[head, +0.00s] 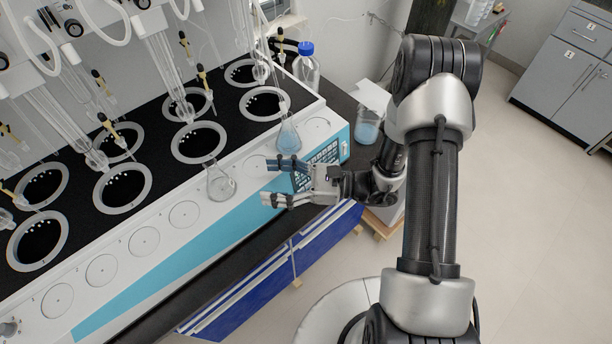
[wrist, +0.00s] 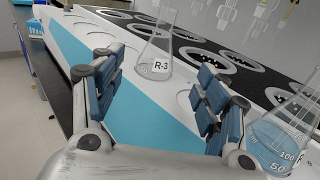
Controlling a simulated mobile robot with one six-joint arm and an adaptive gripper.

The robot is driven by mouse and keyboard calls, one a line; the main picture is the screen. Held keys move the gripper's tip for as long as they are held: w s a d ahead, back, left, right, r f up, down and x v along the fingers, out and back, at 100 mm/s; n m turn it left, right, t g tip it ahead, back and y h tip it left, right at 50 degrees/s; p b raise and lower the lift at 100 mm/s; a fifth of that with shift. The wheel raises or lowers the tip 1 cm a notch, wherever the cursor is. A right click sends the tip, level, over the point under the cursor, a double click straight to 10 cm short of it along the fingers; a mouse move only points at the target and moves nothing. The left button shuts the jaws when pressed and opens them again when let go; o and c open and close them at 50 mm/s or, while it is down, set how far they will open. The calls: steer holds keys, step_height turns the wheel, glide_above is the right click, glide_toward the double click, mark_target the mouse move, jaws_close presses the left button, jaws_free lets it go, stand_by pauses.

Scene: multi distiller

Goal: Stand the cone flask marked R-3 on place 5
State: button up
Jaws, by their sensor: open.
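The cone flask marked R-3 (wrist: 155,65) is clear glass, looks empty and stands upright; its label faces the wrist camera. In the head view the clear flask (head: 221,184) stands on a round place of the distiller's white front ledge. My gripper (head: 267,181) is open and empty, to the right of this flask and apart from it. In the wrist view the flask shows beyond and between the open fingers (wrist: 160,78). Bare round places run along the ledge to its left, the nearest one (head: 184,214) next to it. The place numbers are too small to read surely.
A flask with blue liquid (head: 289,138) stands on the ledge just behind my gripper; it shows close at right in the wrist view (wrist: 278,138). A beaker of blue liquid (head: 366,130) and a blue-capped bottle (head: 306,68) stand farther right. Glass tubes hang over the black wells.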

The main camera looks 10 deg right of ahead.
steer(key=s+r+n+g+h, duration=0.7)
steer(key=s+r+n+g, duration=0.1)
steer(key=s+r+n, duration=0.45)
steer(key=s+d+r+n+t+h, duration=0.2)
steer(key=d+r+n+t+h, duration=0.1)
steer(key=d, duration=0.4)
steer(key=s+d+r+n+t+h, duration=0.3)
steer(key=d+r+n+t+h, duration=0.1)
steer(key=d+h, duration=0.3)
steer(key=shift+s+n+t, duration=0.2)
steer(key=shift+n+t, duration=0.35)
steer(key=shift+t, duration=0.15)
